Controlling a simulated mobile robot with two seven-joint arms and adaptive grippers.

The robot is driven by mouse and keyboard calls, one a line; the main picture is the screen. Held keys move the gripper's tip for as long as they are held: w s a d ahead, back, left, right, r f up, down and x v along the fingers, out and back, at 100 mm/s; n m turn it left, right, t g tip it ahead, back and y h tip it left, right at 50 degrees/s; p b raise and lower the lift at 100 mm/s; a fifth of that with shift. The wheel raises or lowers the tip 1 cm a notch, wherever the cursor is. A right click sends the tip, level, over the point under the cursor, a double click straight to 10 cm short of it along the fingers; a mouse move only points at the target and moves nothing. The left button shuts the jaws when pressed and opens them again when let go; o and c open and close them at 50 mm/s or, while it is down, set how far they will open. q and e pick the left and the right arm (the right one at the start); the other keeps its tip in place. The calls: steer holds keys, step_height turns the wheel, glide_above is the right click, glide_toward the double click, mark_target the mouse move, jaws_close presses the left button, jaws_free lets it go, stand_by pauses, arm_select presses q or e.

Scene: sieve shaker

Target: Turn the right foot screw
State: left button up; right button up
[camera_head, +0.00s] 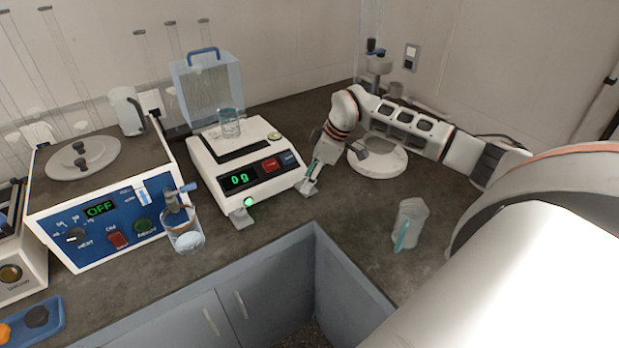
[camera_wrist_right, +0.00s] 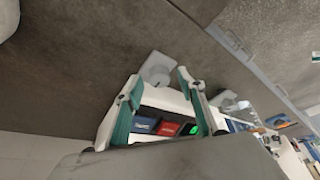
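The white balance (camera_head: 215,170) stands on the dark counter with a display reading 0 g. Its right foot screw (camera_head: 307,188) is a small grey knob at the front right corner; it also shows in the right wrist view (camera_wrist_right: 156,68). My right gripper (camera_head: 313,174) reaches down beside that corner. In the wrist view its two teal-padded fingers (camera_wrist_right: 159,79) are spread, with the knob between and just beyond the tips. I cannot tell whether either finger touches it. The left foot screw (camera_head: 241,218) sits at the front left corner.
A glass beaker (camera_head: 229,123) stands on the balance pan. A blue-fronted heating bath (camera_head: 110,220) and a small beaker (camera_head: 184,233) are to the left. The counter's front edge lies close by.

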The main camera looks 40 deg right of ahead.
steer(key=shift+w+f, duration=0.1)
steer(key=shift+f, duration=0.05)
steer(key=c, duration=1.1)
